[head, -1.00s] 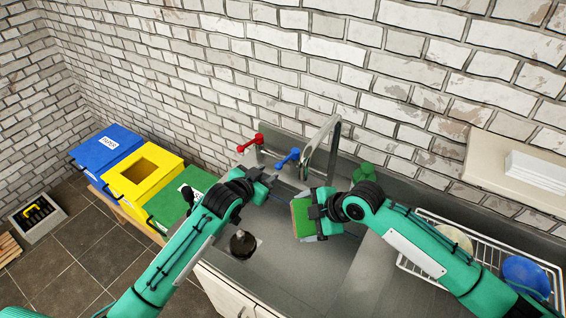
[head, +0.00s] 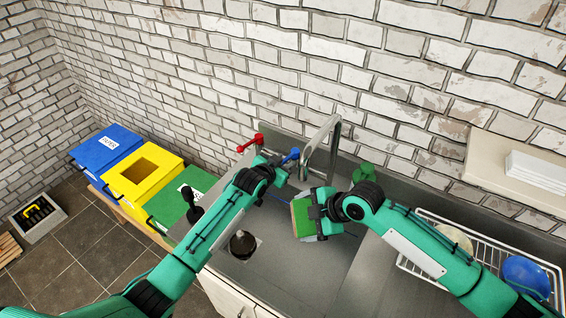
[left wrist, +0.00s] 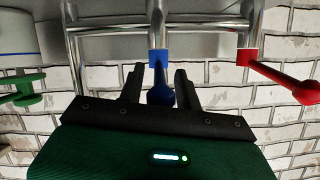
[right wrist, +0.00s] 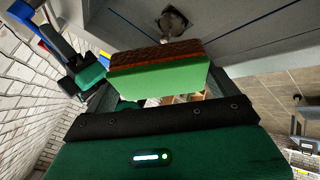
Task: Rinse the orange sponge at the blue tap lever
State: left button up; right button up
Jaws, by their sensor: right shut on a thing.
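The blue tap lever (head: 291,155) stands on the steel tap at the back of the sink. My left gripper (head: 279,171) is right at it; in the left wrist view, its two open fingers (left wrist: 158,88) lie on either side of the blue lever (left wrist: 160,92). I cannot tell whether a finger touches it. The sponge (head: 302,217), with a green layer and an orange-brown layer, is in my right gripper (head: 316,214), below the tap spout. In the right wrist view the sponge (right wrist: 158,82) shows its green layer nearest my gripper; the fingers are mostly hidden.
The steel spout (head: 331,142) rises between my arms, and a red lever (head: 250,143) is left of the blue one. A green object (head: 364,172) is behind my right wrist. A dish rack (head: 540,268) stands at right, a dark round object (head: 242,243) at front left.

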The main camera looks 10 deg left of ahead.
pick_arm(q)
grip_shut()
jog(key=shift+d, duration=0.1)
jog(key=shift+s+d+n+y, duration=0.15)
jog(key=shift+d+n+y, duration=0.2)
jog(key=shift+n+y, duration=0.3)
